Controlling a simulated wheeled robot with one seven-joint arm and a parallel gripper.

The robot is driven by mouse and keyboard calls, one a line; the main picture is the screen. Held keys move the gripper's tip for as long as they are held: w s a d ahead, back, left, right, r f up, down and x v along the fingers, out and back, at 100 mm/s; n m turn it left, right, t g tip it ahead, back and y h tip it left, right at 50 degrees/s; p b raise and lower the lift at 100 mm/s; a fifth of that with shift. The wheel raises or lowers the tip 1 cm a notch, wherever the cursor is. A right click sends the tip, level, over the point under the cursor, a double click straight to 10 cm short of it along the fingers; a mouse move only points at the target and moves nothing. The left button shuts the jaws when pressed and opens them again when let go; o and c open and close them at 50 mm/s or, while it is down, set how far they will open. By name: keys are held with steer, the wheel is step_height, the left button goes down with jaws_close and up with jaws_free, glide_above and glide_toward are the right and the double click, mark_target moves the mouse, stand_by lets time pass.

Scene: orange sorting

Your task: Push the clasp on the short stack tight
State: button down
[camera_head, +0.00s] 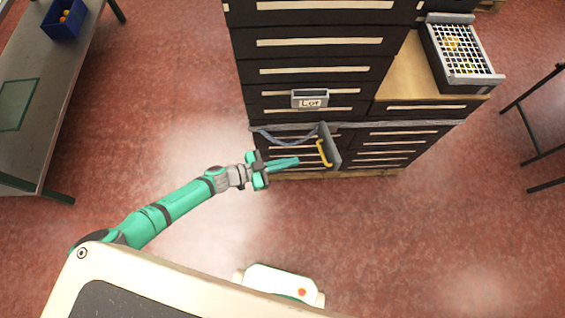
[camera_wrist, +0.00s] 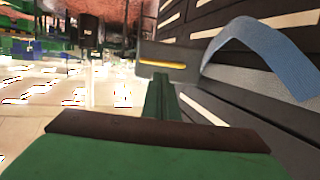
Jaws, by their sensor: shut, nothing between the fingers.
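The clasp (camera_head: 331,143) is a grey plate with a yellow bar (camera_head: 323,153) on the front of the black crates. In the wrist view the clasp (camera_wrist: 150,58) stands out from the crate faces, its yellow bar towards me. A grey-blue strap (camera_head: 283,141) sags in front of the crates left of the clasp; it arches at the right of the wrist view (camera_wrist: 255,42). My gripper (camera_head: 297,161) is shut and empty, its green fingertips just left of the clasp. In the wrist view the fingertips (camera_wrist: 161,80) overlap the plate's lower edge; I cannot tell whether they touch.
A grid-topped crate (camera_head: 463,50) sits on the short stack. A table (camera_head: 50,75) with a blue bin (camera_head: 64,20) is at the left. The floor between is clear.

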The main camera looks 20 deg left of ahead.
steer(key=x, duration=0.9)
steer(key=shift+w+a, duration=0.1)
